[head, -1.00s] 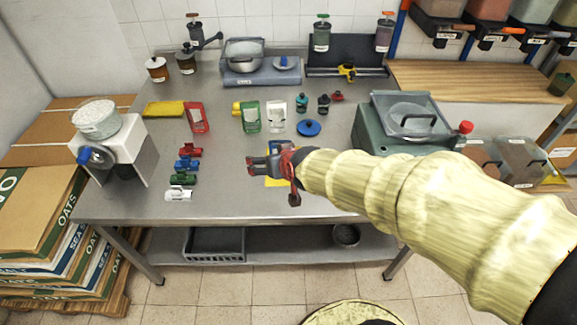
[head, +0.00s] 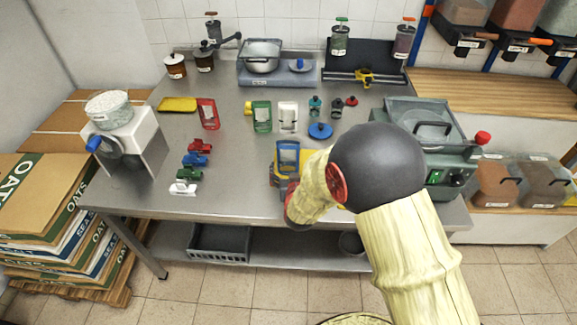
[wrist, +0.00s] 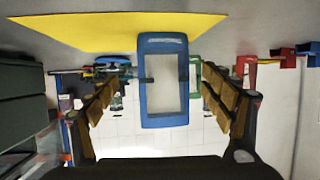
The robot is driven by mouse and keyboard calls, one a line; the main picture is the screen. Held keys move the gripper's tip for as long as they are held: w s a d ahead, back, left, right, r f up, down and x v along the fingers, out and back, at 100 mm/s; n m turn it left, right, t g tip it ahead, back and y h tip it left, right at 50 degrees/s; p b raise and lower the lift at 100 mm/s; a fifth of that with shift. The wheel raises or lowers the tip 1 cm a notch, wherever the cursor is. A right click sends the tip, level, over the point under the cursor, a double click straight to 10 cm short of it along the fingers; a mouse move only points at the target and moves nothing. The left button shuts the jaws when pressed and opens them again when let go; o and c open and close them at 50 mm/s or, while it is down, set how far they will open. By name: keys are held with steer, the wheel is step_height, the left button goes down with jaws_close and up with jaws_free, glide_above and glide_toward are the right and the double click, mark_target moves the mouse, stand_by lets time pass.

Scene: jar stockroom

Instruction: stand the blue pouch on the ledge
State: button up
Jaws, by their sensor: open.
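In the wrist view the blue pouch (wrist: 163,121) is centred between the two fingers of my gripper (wrist: 163,88), with gaps at both sides. My gripper is open, on the near side of the pouch; in the head view my arm partly hides it. The pouch's lower part is hidden in the head view. A wooden-topped surface (head: 500,98) lies at the right; I cannot tell whether it is the ledge.
Red (head: 208,113), green (head: 261,116) and white (head: 288,117) pouches stand farther back. Several small coloured clips lie at the left. A green machine (head: 455,165) stands right of my arm.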

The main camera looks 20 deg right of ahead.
mark_target(289, 165)
steer(key=x, duration=0.1)
steer(key=b+x, duration=0.1)
steer(key=x, duration=0.2)
steer(key=shift+a+f, duration=0.15)
steer(key=shift+a, duration=0.15)
steer(key=shift+c, duration=0.7)
steer(key=c, duration=1.1)
steer(key=shift+c, duration=0.5)
